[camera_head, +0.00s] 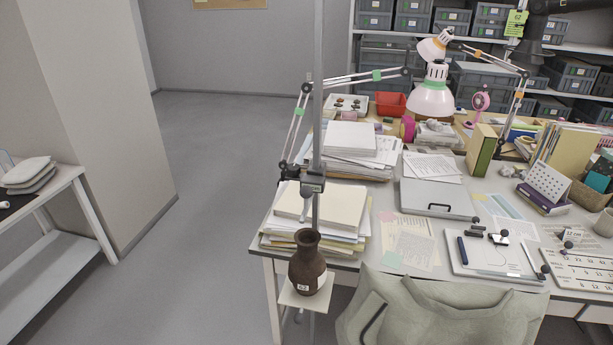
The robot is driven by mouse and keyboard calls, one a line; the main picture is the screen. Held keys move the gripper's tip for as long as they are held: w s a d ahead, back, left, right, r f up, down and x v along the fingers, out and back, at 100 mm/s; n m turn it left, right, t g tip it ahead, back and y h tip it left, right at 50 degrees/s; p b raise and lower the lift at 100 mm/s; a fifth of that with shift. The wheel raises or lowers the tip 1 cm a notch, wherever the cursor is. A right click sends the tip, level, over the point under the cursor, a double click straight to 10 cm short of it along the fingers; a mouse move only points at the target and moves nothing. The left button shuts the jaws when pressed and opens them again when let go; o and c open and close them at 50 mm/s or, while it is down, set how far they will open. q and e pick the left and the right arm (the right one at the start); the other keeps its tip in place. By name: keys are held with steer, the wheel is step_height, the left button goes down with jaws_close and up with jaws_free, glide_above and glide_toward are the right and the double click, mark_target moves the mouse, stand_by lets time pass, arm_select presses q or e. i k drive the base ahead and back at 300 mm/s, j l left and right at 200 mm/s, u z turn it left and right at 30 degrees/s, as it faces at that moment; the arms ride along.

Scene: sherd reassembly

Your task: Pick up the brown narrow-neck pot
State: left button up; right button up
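The brown narrow-neck pot (307,265) stands upright on a small pale square platform (291,298) at the front left corner of the desk. It has a flared rim, a narrow neck, a rounded body and a small white label low on its front. A vertical metal pole (318,100) rises just behind the pot, with a clamp (312,184) above it. Neither of my grippers can be made out in this view, and nothing is holding the pot.
Stacks of paper (322,205) lie on the desk right behind the pot. A grey-green cloth-covered chair back (440,312) stands to its right. A jointed lamp (432,97) reaches over the desk. The floor (205,225) to the left is clear, up to a white side table (62,185).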

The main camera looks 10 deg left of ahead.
mark_target(308, 270)
steer(key=j+z, duration=0.15)
steer(key=z, duration=0.25)
steer(key=j+z, duration=0.2)
steer(key=z, duration=0.25)
steer(key=k+j+z, duration=0.1)
steer(key=z, duration=0.3)
steer(key=j+z, duration=0.15)
steer(key=z, duration=0.3)
steer(key=k, duration=0.05)
